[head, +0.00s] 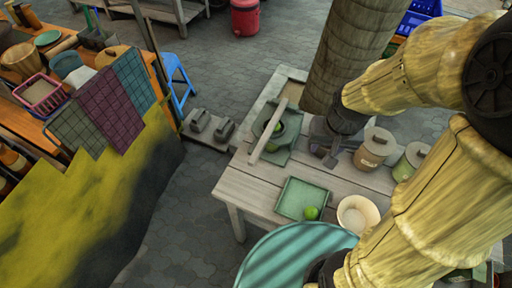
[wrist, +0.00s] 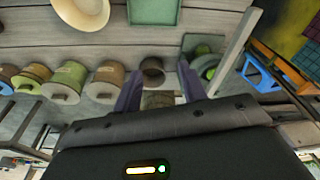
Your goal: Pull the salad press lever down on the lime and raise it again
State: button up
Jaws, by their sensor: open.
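The salad press stands on the wooden table, with a green base (head: 277,157) and a dark round bowl holding a green lime (head: 278,127). Its long pale lever (head: 267,132) slants past the bowl's left side in the head view; I cannot tell its exact height. In the wrist view the lever (wrist: 237,52) and the lime (wrist: 208,73) lie right of my fingers. My gripper (head: 326,152) is open and empty, to the right of the press and apart from the lever. In the wrist view my gripper (wrist: 160,72) has its fingers spread, with a dark cup (wrist: 152,71) seen beyond them.
A green tray (head: 292,200) with another lime (head: 311,213) and a cream bowl (head: 357,213) are at the table's front. Lidded canisters (head: 375,148) stand to the right. A teal round surface (head: 290,262) is nearer me. A stall with cloths (head: 103,108) is at left.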

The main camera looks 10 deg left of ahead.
jog(key=w+a+r+m+g+p, duration=0.1)
jog(key=w+a+r+m+p, duration=0.2)
jog(key=a, duration=0.6)
notch_tip(320, 180, up, 2)
jog(key=r+g+p, duration=0.1)
send_over(256, 153)
jog(key=shift+w+f, duration=0.1)
jog(key=shift+f, duration=0.15)
jog(key=shift+f, duration=0.15)
notch_tip(256, 153, down, 17)
jog(key=shift+f+p, duration=0.1)
jog(key=shift+p, duration=0.8)
grip_shut()
